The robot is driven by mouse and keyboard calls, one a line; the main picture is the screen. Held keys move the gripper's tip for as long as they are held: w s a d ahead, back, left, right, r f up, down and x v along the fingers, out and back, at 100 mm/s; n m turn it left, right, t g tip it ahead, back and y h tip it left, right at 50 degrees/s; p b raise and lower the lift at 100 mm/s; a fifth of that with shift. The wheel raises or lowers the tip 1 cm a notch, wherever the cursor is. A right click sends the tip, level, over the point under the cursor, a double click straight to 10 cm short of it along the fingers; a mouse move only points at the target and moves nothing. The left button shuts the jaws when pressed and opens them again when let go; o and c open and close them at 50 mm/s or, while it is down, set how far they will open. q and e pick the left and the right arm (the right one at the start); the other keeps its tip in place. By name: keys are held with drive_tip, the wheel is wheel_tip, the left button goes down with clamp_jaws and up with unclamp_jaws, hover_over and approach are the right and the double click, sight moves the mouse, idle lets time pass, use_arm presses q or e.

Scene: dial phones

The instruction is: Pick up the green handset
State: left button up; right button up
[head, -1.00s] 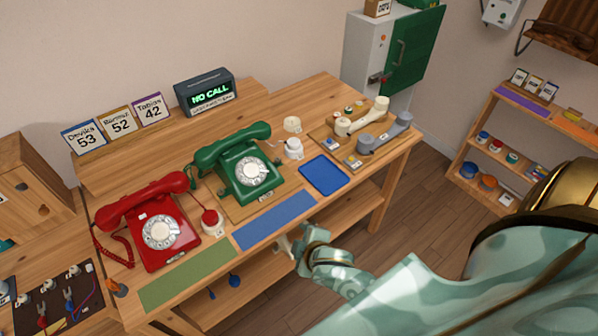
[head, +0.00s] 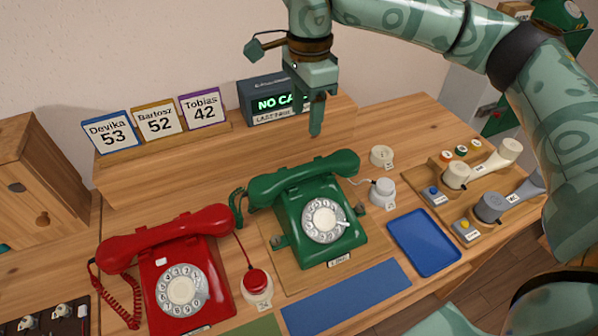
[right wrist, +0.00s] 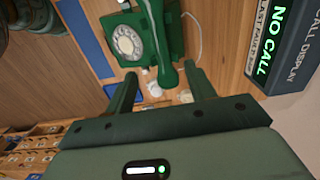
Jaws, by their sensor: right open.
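The green handset (head: 304,178) rests across the top of the green dial phone (head: 318,222), which stands on a wooden board on the table. The handset also shows in the right wrist view (right wrist: 157,38), on the phone beyond the fingers. My right gripper (head: 318,128) hangs above and behind the handset, in front of the call display, apart from both. In the right wrist view its two fingers (right wrist: 163,85) are spread with nothing between them. My left gripper is not in view.
A red phone (head: 172,270) with its handset on stands to the left. The call display (head: 262,103) reads NO CALL, partly hidden by my gripper. A blue tray (head: 424,242) and cream and grey handsets (head: 492,160) lie to the right. Name cards (head: 157,119) stand behind.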

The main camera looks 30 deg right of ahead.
drive_tip(key=b, duration=0.4)
approach(307, 167)
wheel_tip(307, 167, down, 5)
drive_tip(key=shift+f, duration=0.25)
wheel_tip(307, 167, down, 6)
drive_tip(key=shift+a+r+b, duration=0.15)
drive_tip(key=shift+r+b, duration=0.05)
drive_tip(key=shift+b, duration=0.8)
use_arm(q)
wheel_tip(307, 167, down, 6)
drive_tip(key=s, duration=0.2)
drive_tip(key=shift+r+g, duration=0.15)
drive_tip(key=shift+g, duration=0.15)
use_arm(e)
drive_tip(key=shift+r, duration=0.2)
drive_tip(key=shift+c, duration=0.3)
clamp_jaws()
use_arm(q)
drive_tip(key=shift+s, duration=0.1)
